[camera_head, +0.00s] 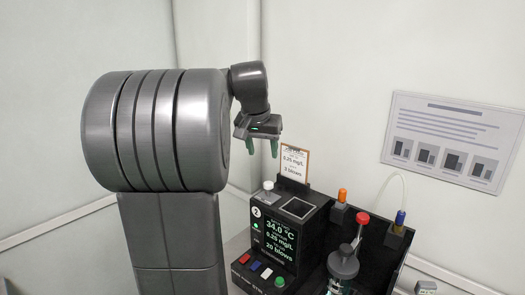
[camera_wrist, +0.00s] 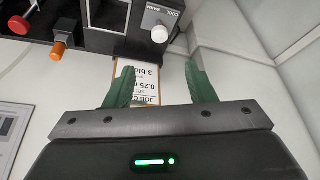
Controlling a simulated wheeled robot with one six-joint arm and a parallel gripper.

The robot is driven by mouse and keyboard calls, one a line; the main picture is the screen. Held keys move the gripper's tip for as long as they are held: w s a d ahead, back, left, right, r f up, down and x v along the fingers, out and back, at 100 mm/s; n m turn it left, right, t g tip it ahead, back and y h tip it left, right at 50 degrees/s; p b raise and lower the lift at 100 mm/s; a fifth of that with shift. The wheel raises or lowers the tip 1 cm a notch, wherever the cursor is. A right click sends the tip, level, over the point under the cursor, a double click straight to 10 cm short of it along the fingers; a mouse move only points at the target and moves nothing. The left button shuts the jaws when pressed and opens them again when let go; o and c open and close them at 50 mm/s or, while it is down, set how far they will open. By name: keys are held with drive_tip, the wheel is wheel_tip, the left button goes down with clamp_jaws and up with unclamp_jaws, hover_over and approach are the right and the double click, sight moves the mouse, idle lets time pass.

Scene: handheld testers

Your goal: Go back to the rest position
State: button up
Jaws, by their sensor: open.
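My gripper (camera_head: 262,146) is open and empty, with its green fingers pointing down in the head view. It hangs in the air above and behind the left part of a black tester (camera_head: 281,232), left of a small card. In the wrist view the two green fingers of my gripper (camera_wrist: 160,88) stand well apart with nothing between them. Behind them the card (camera_wrist: 146,82) shows upside down, partly covered by the left finger. My arm's large grey links fill the left of the head view.
The tester carries a lit screen (camera_head: 279,239), a white knob (camera_head: 268,190), an orange knob (camera_head: 342,195), a red-topped part (camera_head: 362,218) and a blue-topped part (camera_head: 400,217) with a clear tube. A poster (camera_head: 452,140) hangs on the right wall. Air above the tester is free.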

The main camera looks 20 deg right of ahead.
sight(268, 183)
drive_tip(key=p+x, duration=0.1)
drive_tip(key=x, duration=1.2)
drive_tip(key=shift+w+f, duration=0.1)
drive_tip(key=shift+f, duration=0.3)
